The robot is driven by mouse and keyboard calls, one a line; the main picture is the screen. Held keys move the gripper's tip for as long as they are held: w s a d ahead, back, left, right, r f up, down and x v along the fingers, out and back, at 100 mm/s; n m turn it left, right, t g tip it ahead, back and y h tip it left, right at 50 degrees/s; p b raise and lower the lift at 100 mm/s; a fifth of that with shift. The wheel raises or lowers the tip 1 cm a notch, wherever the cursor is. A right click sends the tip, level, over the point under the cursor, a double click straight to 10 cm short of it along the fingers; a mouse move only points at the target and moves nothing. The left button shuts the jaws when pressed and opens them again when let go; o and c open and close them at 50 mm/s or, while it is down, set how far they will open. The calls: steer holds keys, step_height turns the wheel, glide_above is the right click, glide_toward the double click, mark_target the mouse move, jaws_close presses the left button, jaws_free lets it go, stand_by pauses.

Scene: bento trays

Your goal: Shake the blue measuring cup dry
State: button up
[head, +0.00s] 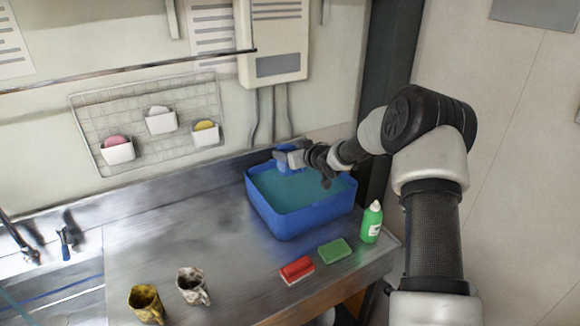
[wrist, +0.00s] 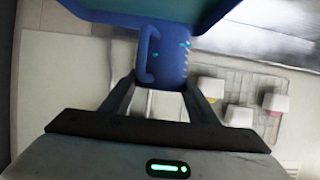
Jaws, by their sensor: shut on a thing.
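The blue measuring cup (wrist: 170,52) is between my gripper's fingers in the wrist view, with its handle to the left and pale markings on its right side. My gripper (wrist: 155,95) is shut on it. In the head view, my gripper (head: 303,157) is at the back of the blue basin (head: 290,222), with the blue cup (head: 287,160) at its tip above the basin's rear rim. The basin holds teal water. Whether the cup is wet or holds water I cannot tell.
Two stained mugs, one yellowish (head: 146,304) and one white (head: 192,286), stand front left. A wall rack (head: 150,100) hangs behind. The counter's left middle is clear.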

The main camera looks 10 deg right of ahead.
step_height(320, 180, up, 2)
steer(key=shift+r+p, duration=0.2)
steer(key=shift+p, duration=0.25)
step_height(320, 180, down, 4)
steer(key=b, duration=0.3)
steer(key=shift+r, duration=0.1)
step_height(320, 180, up, 4)
steer(key=p, duration=0.3)
steer(key=shift+f+b, duration=1.4)
steer(key=shift+f, duration=0.5)
